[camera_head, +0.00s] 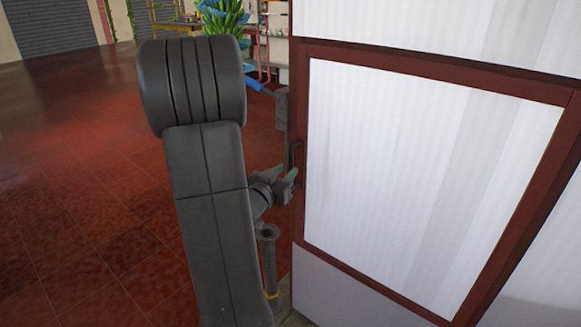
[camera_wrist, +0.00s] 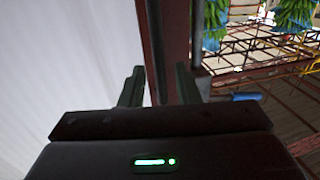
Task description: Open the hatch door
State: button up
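The hatch door (camera_head: 425,175) is a pale ribbed panel in a dark red frame, at the right of the head view. It looks closed. A dark handle (camera_head: 297,153) sits on its left edge. My gripper (camera_head: 291,180) is beside that edge, just below the visible part of the handle. In the wrist view, my gripper's two fingers (camera_wrist: 160,88) stand apart, with a dark upright bar (camera_wrist: 155,45), probably the handle, beyond and between them. I cannot tell whether either finger touches it. The pale panel (camera_wrist: 60,60) fills the left of the wrist view.
A grey box (camera_head: 281,110) with a blue-handled part (camera_head: 254,85) is beside the door's left edge. A dark post with a yellow band (camera_head: 269,265) stands below my gripper. Green bunches (camera_head: 224,18) hang behind. The red tiled floor (camera_head: 75,200) at left is clear.

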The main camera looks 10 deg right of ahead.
aim_at(290, 167)
jog(key=shift+x, duration=1.9)
grip_shut()
